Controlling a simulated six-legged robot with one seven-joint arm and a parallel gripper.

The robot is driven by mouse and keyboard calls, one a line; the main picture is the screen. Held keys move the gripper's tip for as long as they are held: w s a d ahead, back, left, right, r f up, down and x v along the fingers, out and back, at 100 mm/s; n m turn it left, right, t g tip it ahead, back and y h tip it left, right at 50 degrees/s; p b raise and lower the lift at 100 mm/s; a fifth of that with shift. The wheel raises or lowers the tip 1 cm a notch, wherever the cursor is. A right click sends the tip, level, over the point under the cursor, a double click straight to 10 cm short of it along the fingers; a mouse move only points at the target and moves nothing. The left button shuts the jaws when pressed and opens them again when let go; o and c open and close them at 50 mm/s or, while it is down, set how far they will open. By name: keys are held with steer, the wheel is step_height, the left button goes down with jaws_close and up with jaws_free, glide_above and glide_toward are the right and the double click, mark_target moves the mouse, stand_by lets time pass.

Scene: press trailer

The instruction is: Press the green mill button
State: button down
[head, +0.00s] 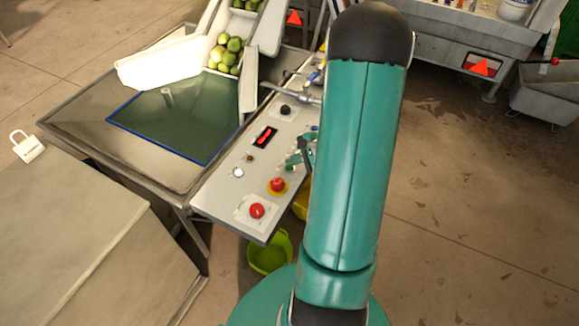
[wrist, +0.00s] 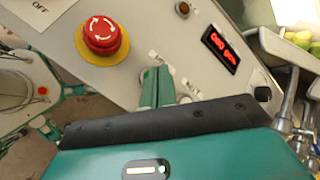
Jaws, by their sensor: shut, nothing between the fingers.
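The grey control panel (head: 222,195) slopes beside the steel table; it fills the upper middle of the wrist view (wrist: 135,85). My gripper (head: 293,160) is over the panel's right side, between the red display and the red mushroom button. In the wrist view my gripper (wrist: 160,72) shows two teal fingers shut together, with nothing between them, pointing at the panel near small white labels. I cannot tell whether the tips touch it. I cannot make out a green mill button in either view; my fingers cover part of the panel.
A red mushroom button (wrist: 101,33) on a yellow ring sits left of my fingers in the wrist view. The red display (wrist: 220,48) and a black knob (wrist: 262,93) are to their right. A second red control (head: 257,210) is at the panel's near end. Pipes (head: 292,93) edge the far end.

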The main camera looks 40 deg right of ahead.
mark_target(293, 169)
steer(key=shift+r, duration=0.4)
steer(key=shift+r, duration=2.5)
